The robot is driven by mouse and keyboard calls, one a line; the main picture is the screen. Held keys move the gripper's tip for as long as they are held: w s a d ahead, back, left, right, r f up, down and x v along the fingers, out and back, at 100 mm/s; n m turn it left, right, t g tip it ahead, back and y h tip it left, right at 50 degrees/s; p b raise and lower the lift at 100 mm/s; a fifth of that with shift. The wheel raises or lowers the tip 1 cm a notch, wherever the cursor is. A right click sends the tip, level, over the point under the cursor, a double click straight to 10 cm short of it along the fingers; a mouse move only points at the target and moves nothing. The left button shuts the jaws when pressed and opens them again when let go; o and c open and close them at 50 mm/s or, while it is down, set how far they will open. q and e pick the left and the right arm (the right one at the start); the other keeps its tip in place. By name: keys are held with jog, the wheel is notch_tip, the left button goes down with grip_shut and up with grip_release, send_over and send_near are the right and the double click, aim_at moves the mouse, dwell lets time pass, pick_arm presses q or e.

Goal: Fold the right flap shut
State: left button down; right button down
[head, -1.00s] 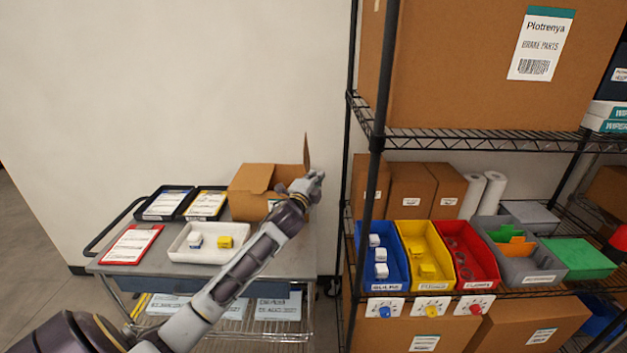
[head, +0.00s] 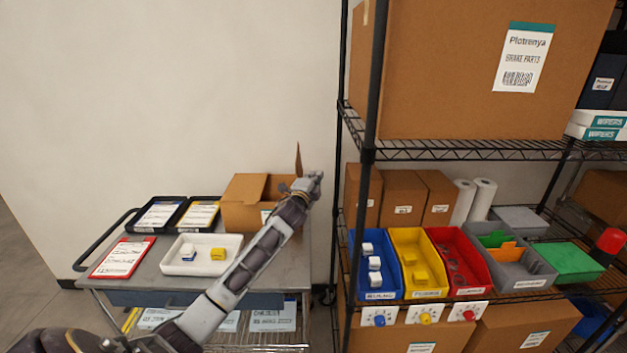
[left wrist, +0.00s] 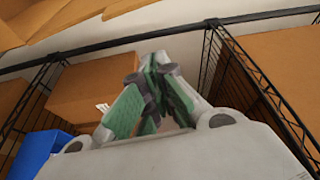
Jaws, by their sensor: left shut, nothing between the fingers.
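The cardboard box (head: 240,214) stands at the back right of the grey cart. Its left flap (head: 245,187) lies toward the left. Its right flap (head: 298,160) stands upright, seen nearly edge-on. My left gripper (head: 316,180) is at the box's right side, just right of and below the right flap's top. I cannot tell whether it touches the flap. In the left wrist view its green-padded fingers (left wrist: 152,95) are together with nothing between them. My right gripper does not show.
A white tray (head: 176,268) with white-blue and yellow blocks, a red-framed sheet (head: 122,257) and two dark trays share the cart (head: 258,270). The wire shelf's post (head: 366,150) stands close to the right of my gripper, with colored bins (head: 408,283) behind it.

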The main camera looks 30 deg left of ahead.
pick_arm(q)
jog(key=shift+s+a+f+p, duration=0.15)
jog(key=shift+s+a, duration=0.2)
jog(key=shift+a, duration=0.2)
jog(key=shift+s+a+f+p, duration=0.1)
jog(key=shift+s+a+p, duration=0.1)
jog(key=shift+s+a, duration=0.25)
jog(key=shift+s+a+f+p, duration=0.15)
jog(key=shift+s+a, duration=0.1)
jog(key=shift+a, duration=0.4)
jog(key=shift+r, duration=0.1)
jog(key=shift+s+a, duration=0.1)
jog(key=shift+a, duration=0.05)
